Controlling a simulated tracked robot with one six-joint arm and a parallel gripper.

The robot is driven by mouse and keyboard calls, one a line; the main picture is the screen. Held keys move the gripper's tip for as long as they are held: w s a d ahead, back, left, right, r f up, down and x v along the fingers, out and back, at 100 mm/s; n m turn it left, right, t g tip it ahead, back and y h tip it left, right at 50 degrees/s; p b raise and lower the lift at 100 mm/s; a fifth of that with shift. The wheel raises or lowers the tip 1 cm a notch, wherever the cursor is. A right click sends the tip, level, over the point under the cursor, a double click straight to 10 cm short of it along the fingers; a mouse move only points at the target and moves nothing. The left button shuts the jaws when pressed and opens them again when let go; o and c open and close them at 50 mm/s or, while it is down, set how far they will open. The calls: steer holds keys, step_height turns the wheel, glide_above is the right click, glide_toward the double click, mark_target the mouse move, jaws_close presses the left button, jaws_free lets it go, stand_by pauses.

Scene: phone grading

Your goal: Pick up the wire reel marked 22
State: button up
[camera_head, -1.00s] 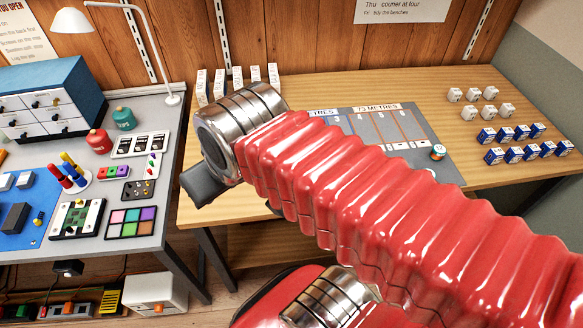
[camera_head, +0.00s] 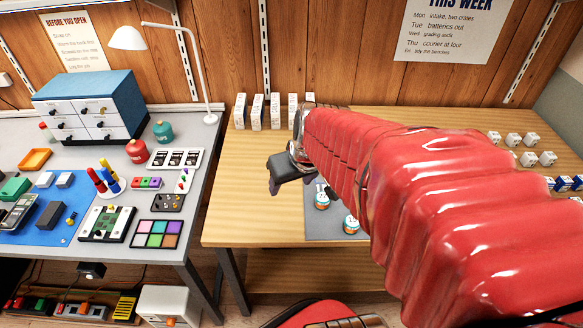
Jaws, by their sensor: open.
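One reel (camera_head: 322,198) is near the mat's left edge, and the other (camera_head: 351,224) is lower right, beside my red arm. Their numbers are too small to read, so I cannot tell which, if either, is marked 22. My gripper (camera_head: 284,177) shows as a dark part at the arm's end, above and left of the reels and apart from them. It is open, with nothing seen in it. My arm hides most of the mat.
Upright white boxes (camera_head: 257,112) stand at the bench's back left. White and blue small boxes (camera_head: 513,139) sit at the right. A grey bench on the left holds a drawer cabinet (camera_head: 90,103), a lamp (camera_head: 128,38) and trays. The wooden bench's front left is clear.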

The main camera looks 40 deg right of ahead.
steer(key=m, duration=0.2)
glide_toward(322, 196)
steer(key=v, duration=0.3)
steer(key=shift+s+a+r+g+h, duration=0.1)
steer(key=shift+a+r+g+h, duration=0.2)
steer(key=shift+a+h, duration=0.1)
steer(key=shift+f, duration=0.15)
steer(key=shift+x, duration=4.2)
steer(key=shift+f, duration=0.1)
steer(key=shift+w+x, duration=0.15)
steer(key=shift+x, duration=1.15)
steer(key=shift+w+x, duration=0.2)
steer(key=shift+x, duration=1.05)
steer(key=shift+c, duration=0.2)
steer(key=c, duration=1.1)
